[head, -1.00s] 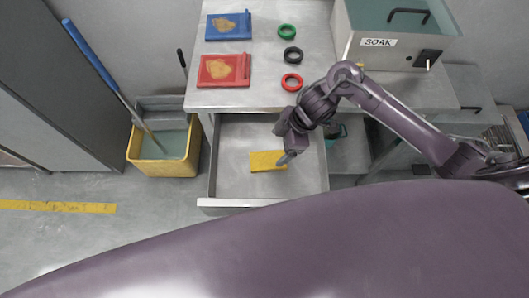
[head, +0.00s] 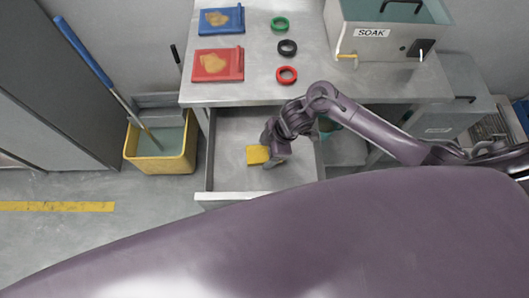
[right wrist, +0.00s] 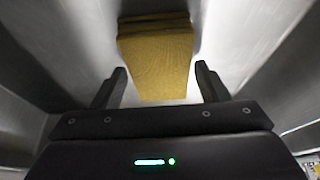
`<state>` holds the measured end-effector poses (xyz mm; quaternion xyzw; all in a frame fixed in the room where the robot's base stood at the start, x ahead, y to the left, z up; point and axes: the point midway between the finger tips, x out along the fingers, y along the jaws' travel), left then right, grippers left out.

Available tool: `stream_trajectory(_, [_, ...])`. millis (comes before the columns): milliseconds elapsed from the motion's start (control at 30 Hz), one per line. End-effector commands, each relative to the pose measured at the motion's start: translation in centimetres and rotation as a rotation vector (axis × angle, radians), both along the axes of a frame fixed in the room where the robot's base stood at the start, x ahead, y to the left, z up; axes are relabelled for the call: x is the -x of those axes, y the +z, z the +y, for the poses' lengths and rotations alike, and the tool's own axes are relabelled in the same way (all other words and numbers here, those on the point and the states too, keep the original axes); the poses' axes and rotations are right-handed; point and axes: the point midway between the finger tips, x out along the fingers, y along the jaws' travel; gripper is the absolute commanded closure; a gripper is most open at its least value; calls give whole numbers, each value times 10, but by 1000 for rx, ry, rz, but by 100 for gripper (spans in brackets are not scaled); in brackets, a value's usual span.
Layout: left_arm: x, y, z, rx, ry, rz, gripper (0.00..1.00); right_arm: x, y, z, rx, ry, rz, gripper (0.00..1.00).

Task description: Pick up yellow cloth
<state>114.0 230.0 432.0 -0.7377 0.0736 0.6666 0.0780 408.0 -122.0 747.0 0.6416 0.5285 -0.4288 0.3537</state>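The yellow cloth (head: 257,155) lies folded inside the open drawer (head: 228,180). My right gripper (head: 272,162) is down in the drawer at the cloth's right side and hides part of it in the head view. In the right wrist view the cloth (right wrist: 160,60) shows ahead, its near end reaching between the two spread fingers of the right gripper (right wrist: 160,85). Gaps show between the cloth and both fingers, so the gripper is open. My left gripper is in neither view.
The metal table (head: 330,80) above the drawer bears a blue board (head: 236,20), a red board (head: 217,65), green, black and red rings (head: 286,75), and a box labelled SOAK (head: 390,50). A yellow mop bucket (head: 160,165) stands left of the drawer.

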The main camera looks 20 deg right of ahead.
Motion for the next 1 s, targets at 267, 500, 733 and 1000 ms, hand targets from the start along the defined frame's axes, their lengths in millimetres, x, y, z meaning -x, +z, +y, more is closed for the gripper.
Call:
stream_trajectory(267, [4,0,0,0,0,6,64,0,0,0,0,0,-1,66])
stream_trajectory(500, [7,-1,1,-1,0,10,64,0,2,0,0,0,-1,67])
stream_trajectory(733, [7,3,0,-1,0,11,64,-2,21,0,0,0,-3,67])
stream_trajectory(1000, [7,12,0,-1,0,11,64,-3,88,0,-1,3,-9,67])
